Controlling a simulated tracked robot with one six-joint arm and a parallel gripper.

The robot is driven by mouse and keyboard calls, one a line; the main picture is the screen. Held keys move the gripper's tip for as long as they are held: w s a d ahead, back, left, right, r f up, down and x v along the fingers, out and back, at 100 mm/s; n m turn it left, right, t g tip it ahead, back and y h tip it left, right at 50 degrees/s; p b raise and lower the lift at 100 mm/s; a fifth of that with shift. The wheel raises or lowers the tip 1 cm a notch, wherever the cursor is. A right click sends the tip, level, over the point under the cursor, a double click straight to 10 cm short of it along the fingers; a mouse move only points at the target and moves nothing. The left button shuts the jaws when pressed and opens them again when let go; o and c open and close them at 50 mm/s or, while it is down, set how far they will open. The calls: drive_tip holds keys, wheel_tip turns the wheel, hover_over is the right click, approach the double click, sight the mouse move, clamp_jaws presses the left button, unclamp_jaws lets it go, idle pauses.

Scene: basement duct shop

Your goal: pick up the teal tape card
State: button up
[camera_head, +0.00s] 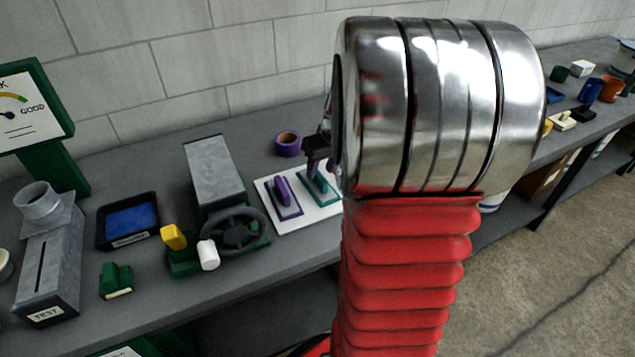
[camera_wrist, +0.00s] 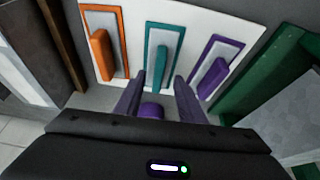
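The teal tape card (camera_wrist: 163,50) has a teal border, a grey face and a raised teal tab. It lies on a white board (camera_wrist: 207,17) between an orange card (camera_wrist: 103,45) and a purple card (camera_wrist: 217,68). In the head view the teal card (camera_head: 319,188) is partly behind my arm. My gripper (camera_wrist: 160,76) is open, its purple fingers on either side of the near end of the teal tab. Nothing is visibly held. It also shows in the head view (camera_head: 318,160), above the teal card. Contact with the tab cannot be told.
A purple tape roll (camera_head: 288,144) stands behind the board; a purple round thing (camera_wrist: 152,110) shows between my fingers. A green-based machine with a black wheel (camera_head: 235,232) stands left of the board. A blue-lined black tray (camera_head: 130,220) lies farther left. My arm hides the bench's middle right.

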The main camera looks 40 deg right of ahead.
sight(319, 175)
drive_tip(key=shift+x, duration=2.25)
drive_tip(key=shift+s, duration=0.1)
drive_tip(key=shift+c, duration=0.2)
clamp_jaws()
